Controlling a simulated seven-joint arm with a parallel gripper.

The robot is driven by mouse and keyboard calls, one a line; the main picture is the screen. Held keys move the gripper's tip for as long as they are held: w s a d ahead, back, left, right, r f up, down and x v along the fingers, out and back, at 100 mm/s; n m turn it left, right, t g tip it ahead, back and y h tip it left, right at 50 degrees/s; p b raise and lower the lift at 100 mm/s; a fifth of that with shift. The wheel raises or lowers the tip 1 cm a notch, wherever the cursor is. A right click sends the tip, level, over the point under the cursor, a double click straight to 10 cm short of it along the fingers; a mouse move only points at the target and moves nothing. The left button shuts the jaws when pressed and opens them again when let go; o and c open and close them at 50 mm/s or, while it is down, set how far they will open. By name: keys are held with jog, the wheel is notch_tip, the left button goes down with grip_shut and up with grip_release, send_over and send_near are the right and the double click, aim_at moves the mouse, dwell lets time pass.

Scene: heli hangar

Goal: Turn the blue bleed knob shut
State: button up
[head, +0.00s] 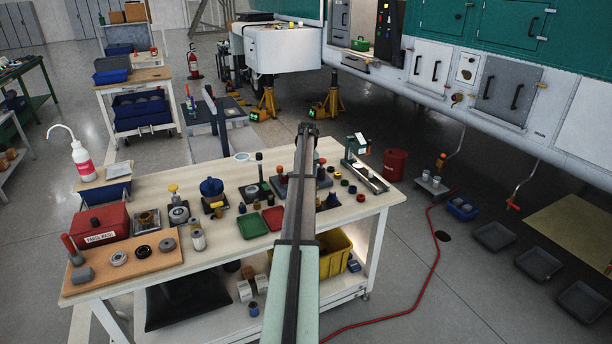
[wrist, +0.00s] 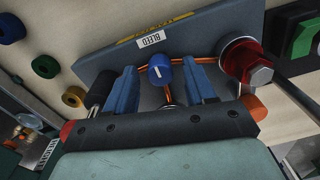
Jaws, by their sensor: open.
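The blue bleed knob (wrist: 160,67) shows in the wrist view, near the top middle, with a short white pointer line on its face. My gripper (wrist: 160,78) is open, with one blue-grey finger on each side of the knob. A gap shows between the knob and each finger, and nothing is held. In the head view my arm reaches over the workbench (head: 345,205) and hides much of the panel, so I cannot make out the knob there.
A red knob (wrist: 248,62) on a metal collar stands right of the right finger. Orange wire runs behind the blue knob. Loose rings, such as a green one (wrist: 45,67), lie left of the panel. A green tray (head: 250,226) and red tray (head: 273,217) lie on the bench.

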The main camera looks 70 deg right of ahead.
notch_tip(320, 180, up, 14)
jog(key=shift+s+f, duration=0.15)
jog(key=shift+f, duration=0.05)
dwell(0.4)
jog(key=shift+d, duration=0.1)
